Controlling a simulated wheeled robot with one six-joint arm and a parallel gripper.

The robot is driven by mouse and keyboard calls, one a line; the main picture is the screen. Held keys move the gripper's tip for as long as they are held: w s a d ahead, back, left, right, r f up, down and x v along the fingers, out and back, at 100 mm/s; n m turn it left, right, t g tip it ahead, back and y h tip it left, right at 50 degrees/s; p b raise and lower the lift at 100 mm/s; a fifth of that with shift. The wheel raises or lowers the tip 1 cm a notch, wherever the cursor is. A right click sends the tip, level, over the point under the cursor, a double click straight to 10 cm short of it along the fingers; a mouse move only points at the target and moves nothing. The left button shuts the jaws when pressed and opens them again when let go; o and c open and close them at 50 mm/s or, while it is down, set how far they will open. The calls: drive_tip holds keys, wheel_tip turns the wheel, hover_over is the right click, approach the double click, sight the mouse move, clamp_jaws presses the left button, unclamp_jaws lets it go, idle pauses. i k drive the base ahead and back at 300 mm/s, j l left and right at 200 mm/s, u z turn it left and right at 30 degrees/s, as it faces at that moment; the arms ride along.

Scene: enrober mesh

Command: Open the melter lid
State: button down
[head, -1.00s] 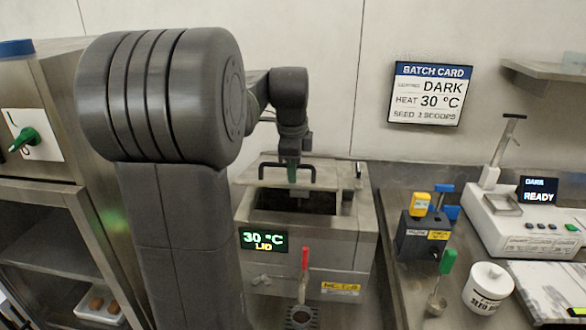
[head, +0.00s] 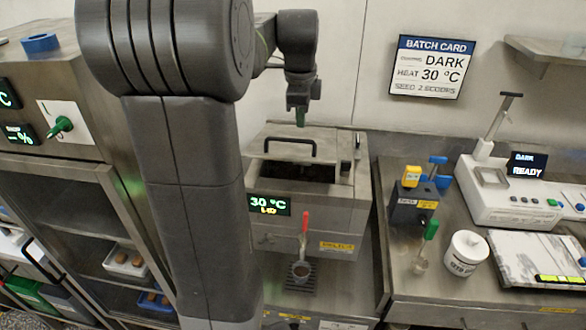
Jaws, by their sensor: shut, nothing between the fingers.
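The melter (head: 335,215) is a steel box in the middle of the head view, with a display (head: 269,205) reading 30 °C and LID. Its lid (head: 272,138) with a black bar handle (head: 290,143) is at the back of its top, and the dark tank opening (head: 300,172) shows in front of the handle. My gripper (head: 300,118), with green fingertips, is shut and empty. It is above and apart from the handle. How far the lid is tilted is hard to tell.
The right counter holds a yellow-and-blue-topped block (head: 408,208), a white tub (head: 464,253) and a white machine (head: 500,207) showing READY. A steel cabinet (head: 75,95) stands at left.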

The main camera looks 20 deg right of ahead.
sight(296, 133)
drive_tip(key=k, duration=0.9)
